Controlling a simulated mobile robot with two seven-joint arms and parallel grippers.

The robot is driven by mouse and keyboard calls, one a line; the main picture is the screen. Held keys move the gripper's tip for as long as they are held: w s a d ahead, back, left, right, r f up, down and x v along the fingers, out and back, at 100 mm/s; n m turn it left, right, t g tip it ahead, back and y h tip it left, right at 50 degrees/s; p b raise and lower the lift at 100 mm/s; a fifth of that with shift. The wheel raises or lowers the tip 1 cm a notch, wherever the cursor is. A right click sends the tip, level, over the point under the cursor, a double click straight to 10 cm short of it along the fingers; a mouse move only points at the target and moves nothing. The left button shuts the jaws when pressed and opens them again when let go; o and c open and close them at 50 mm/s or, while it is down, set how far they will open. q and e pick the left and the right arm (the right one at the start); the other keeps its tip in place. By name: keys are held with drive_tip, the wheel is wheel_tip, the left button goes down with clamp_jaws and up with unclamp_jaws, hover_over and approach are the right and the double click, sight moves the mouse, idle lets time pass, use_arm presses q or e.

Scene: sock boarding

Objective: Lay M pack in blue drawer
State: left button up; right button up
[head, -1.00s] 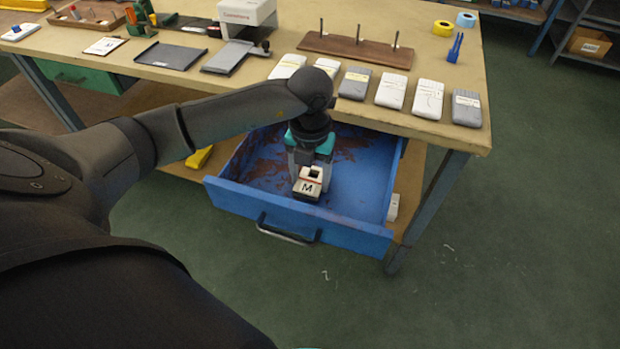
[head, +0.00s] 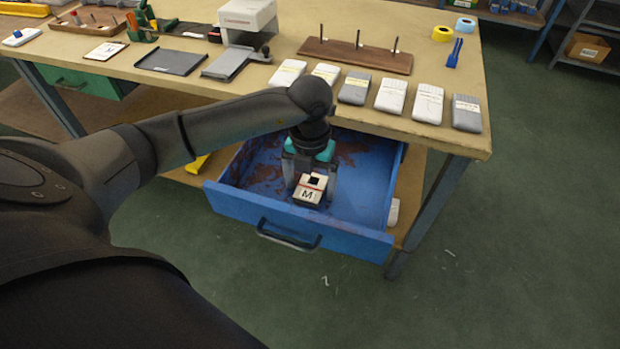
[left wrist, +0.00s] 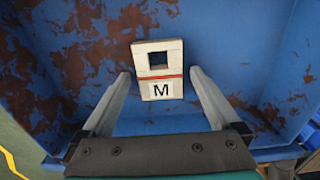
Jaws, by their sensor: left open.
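The M pack (head: 309,190) is a small white box with a dark square window, a red line and a black letter M. It lies in the open blue drawer (head: 340,236), towards the drawer's front. In the left wrist view the pack (left wrist: 158,70) rests on the drawer's blue, rust-patched floor (left wrist: 225,50). My left gripper (head: 311,186) points down into the drawer. In the left wrist view its fingers (left wrist: 160,75) are spread, one on each side of the pack, with gaps between. My right gripper is not in view.
The workbench top (head: 330,92) above the drawer holds a row of several grey and white packs (head: 390,96). A wooden peg board (head: 355,56) stands behind them. A closed green drawer (head: 85,80) is at the left.

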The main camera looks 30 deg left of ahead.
sight(310, 188)
use_arm(q)
drive_tip(key=shift+r, duration=0.1)
wheel_tip(310, 188, up, 12)
drive_tip(key=p, duration=0.4)
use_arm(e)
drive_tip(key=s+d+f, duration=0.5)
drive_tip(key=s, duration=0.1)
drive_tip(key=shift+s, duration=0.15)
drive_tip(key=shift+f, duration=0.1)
